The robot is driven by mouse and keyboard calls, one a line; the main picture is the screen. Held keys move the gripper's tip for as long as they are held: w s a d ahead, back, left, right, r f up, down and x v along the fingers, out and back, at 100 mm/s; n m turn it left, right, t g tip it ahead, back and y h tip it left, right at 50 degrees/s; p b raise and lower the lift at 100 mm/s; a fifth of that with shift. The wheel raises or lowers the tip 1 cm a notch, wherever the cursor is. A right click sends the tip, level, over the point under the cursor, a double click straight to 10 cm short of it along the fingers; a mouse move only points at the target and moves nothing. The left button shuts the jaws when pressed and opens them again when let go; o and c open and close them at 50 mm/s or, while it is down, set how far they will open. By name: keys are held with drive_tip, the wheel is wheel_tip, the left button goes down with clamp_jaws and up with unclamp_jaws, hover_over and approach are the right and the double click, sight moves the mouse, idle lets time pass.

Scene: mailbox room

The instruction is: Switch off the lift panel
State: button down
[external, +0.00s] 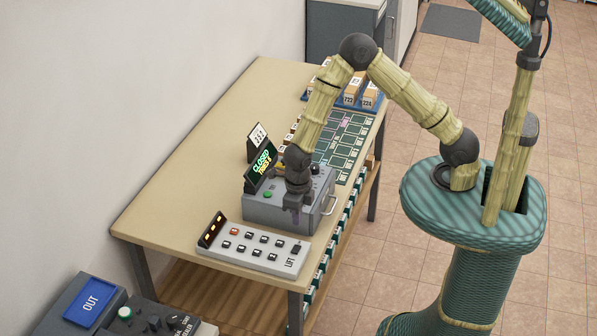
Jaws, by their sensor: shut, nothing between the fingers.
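The lift panel (213,253) is a pale slab lying at the near end of the table, marked LIFT at its right end. It carries several small dark buttons, one orange button (234,231), and a dark switch-like piece (296,248) near the LIFT marking. A small dark display (211,230) with lit orange marks stands at its left end. My gripper (295,219) is shut and empty, pointing down in front of the grey box, beyond the panel's right end. It appears apart from the panel, though its exact height is hard to tell.
A grey box (262,214) with a green button, a side handle and a CLOSED sign (261,167) stands just behind the panel. Dark green card slots (345,145) and a blue tray of boxes (372,106) lie farther back. The table's left side (190,175) is clear.

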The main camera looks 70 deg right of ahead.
wheel_tip(320, 180, up, 4)
hover_over(297, 251)
drive_tip(key=d, duration=0.2)
drive_tip(key=shift+w+a+r, duration=0.1)
drive_tip(key=shift+w, duration=0.2)
drive_tip(key=shift+w+a+g+b, duration=0.2)
drive_tip(key=shift+w+g+b, duration=0.65)
drive_tip(key=shift+b, duration=0.45)
drive_tip(key=shift+w+a+g+b, duration=0.15)
drive_tip(key=shift+w+g+b, duration=0.7)
drive_tip(key=shift+b, duration=0.45)
drive_tip(key=p+x, duration=0.1)
drive_tip(key=x, duration=0.3)
drive_tip(key=p+x, duration=0.1)
drive_tip(key=x, duration=0.3)
drive_tip(key=p+x, duration=0.1)
drive_tip(key=x, duration=0.3)
drive_tip(key=shift+w+a+f, duration=0.25)
drive_tip(key=shift+f, duration=0.8)
